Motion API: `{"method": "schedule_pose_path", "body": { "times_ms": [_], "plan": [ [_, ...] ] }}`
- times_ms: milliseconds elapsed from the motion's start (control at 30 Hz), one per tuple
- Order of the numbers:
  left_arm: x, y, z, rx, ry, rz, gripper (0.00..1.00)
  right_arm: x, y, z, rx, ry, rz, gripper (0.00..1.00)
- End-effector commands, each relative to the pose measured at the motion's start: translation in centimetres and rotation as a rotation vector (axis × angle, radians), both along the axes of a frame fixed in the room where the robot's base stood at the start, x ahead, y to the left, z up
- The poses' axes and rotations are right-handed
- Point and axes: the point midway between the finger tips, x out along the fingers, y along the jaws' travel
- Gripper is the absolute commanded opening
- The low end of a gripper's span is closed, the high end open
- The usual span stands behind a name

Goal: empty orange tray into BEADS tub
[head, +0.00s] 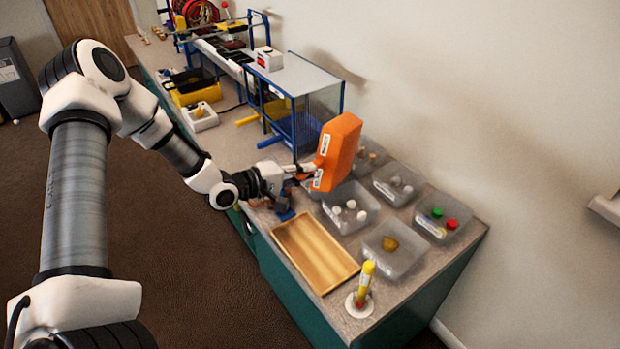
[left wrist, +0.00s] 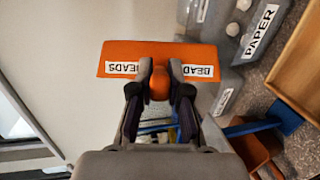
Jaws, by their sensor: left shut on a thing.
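The orange tray (head: 338,150) is held up on its side, steeply tilted, above the back-left tubs. My left gripper (head: 304,172) is shut on its handle. In the left wrist view, the gripper (left wrist: 160,88) grips the orange handle between two labels reading BEADS on the tray (left wrist: 190,54). The tray's inside is hidden, so I cannot tell what it holds. Below it are clear tubs, including one with brown pieces (head: 378,147) and one with white pieces (head: 368,202). I cannot tell which tub is labelled BEADS. My right gripper is not in view.
More tubs stand right: one with grey-white pieces (head: 413,176), one with green and red pieces (head: 457,231), one with a brown lump (head: 408,263). A wooden tray (head: 315,254) and a yellow-and-red upright item (head: 365,283) sit in front. A blue-framed rack (head: 305,75) stands behind left.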

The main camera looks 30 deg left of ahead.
Motion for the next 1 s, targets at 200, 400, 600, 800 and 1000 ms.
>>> {"method": "schedule_pose_path", "body": {
  "times_ms": [200, 400, 600, 800, 1000],
  "plan": [
    [-0.2, 1.2, -1.0, -0.126, -0.023, 0.024, 0.0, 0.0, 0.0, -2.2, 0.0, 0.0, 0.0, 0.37],
    [-0.4, 2.3, -1.5, -0.238, -0.043, 0.044, 0.0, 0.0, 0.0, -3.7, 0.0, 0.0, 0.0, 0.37],
    [-0.7, 3.3, -2.0, -0.348, -0.06, 0.063, 0.0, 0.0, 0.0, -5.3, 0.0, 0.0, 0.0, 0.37],
    [-0.9, 4.3, -2.5, -0.456, -0.077, 0.082, 0.0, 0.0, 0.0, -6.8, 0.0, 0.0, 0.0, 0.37],
    [-1.1, 5.2, -3.0, -0.56, -0.095, 0.101, 0.0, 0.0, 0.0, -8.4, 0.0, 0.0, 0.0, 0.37]
  ]
}}
